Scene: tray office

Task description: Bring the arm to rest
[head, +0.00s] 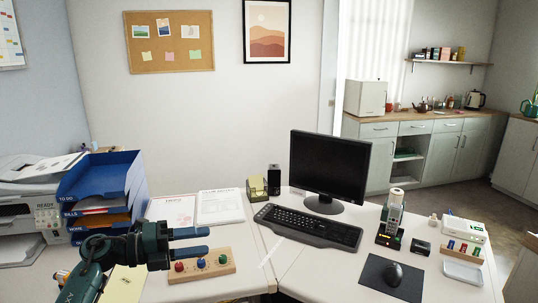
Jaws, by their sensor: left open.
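My left gripper (190,243) is at the lower left of the head view, over the left part of the white desk (255,285). Its two blue fingers point right and stand apart, with nothing seen between them. Just beyond and below the fingers is a wooden board (225,268) with red, blue and green knobs on it. My left arm comes in from the lower left corner. My right gripper is not in the head view.
A blue tray stack (103,180) and a printer (25,215) stand left of the gripper. Papers (220,206) lie behind it. A keyboard (310,226), monitor (329,165), phone (391,218) and mouse (393,273) are to the right. Desk between board and keyboard is clear.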

